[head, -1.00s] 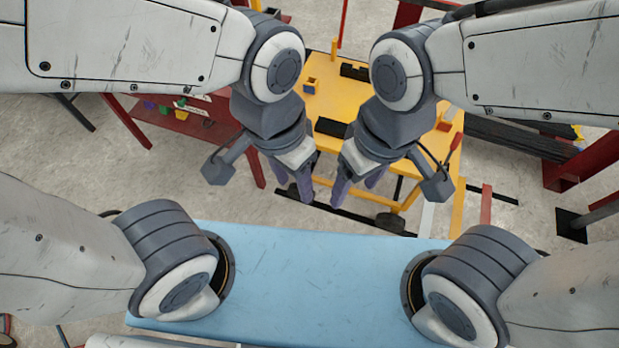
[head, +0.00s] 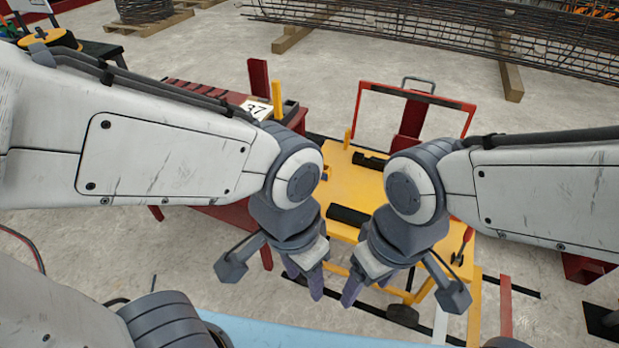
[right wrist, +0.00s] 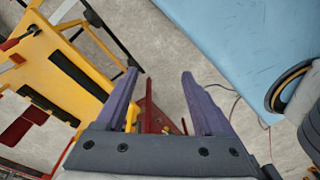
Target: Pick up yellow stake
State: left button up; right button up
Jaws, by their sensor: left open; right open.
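A slim yellow upright piece (head: 277,100), which looks like a stake, stands at the dark red table behind my left arm in the head view. I cannot tell for certain which one is the stake. My left gripper (head: 303,284) is open and empty, pointing down in front of the cart. My right gripper (head: 367,291) is open and empty beside it. In the right wrist view, the open jaws (right wrist: 160,76) have only floor and distant red parts between them.
The yellow cart (head: 345,185) carries black blocks. The dark red table (head: 225,213) holds a card marked 37 (head: 256,109). Coloured strips, one yellow (head: 474,318), lie at the lower right. A rebar cage (head: 450,30) spans the back. Open floor lies between.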

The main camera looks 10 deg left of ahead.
aim_at(276, 86)
jog(key=k, duration=0.6)
jog(key=u, duration=0.8)
jog(key=i, duration=1.45)
jog(key=z, duration=0.75)
jog(key=i, duration=0.65)
jog(key=z, duration=0.65)
